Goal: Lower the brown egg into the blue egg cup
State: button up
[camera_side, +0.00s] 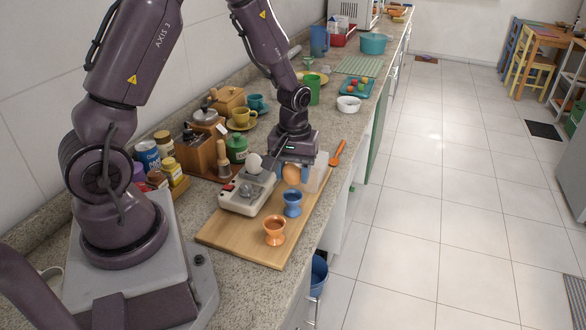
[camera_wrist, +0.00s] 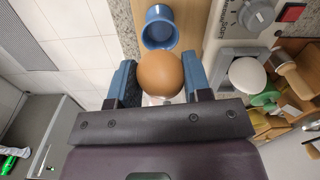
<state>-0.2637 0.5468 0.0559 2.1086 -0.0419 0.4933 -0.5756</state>
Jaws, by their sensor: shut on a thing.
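The brown egg (camera_side: 291,174) is held between the two blue fingers of my gripper (camera_side: 292,170), in the air above the wooden board. In the wrist view the egg (camera_wrist: 160,72) sits between the fingers, with one on each side. The blue egg cup (camera_side: 292,204) stands upright on the board, below and nearer the side camera than the egg. In the wrist view the cup (camera_wrist: 159,27) shows beyond the egg, which overlaps its near edge. The part of the cup that I see inside is empty.
An orange egg cup (camera_side: 274,231) stands on the wooden board (camera_side: 246,239). A grey-white egg cooker (camera_side: 244,194) with a white egg (camera_side: 254,163) is left of the blue cup. A translucent container (camera_side: 319,172) stands right of my gripper, near an orange spoon (camera_side: 337,153).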

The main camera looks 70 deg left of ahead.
jog(key=shift+f, duration=2.05)
dwell(0.7)
jog(key=o, duration=1)
notch_tip(320, 180, up, 13)
jog(key=shift+f, duration=0.1)
jog(key=shift+m, duration=0.3)
jog(key=s+d+r+m+t, duration=0.5)
jog(key=s+d+r+m, duration=0.5)
jog(key=s+r, duration=0.3)
notch_tip(320, 180, up, 2)
jog(key=shift+d+r+t, duration=0.25)
jog(key=shift+d+t, duration=0.1)
jog(key=shift+t, duration=0.05)
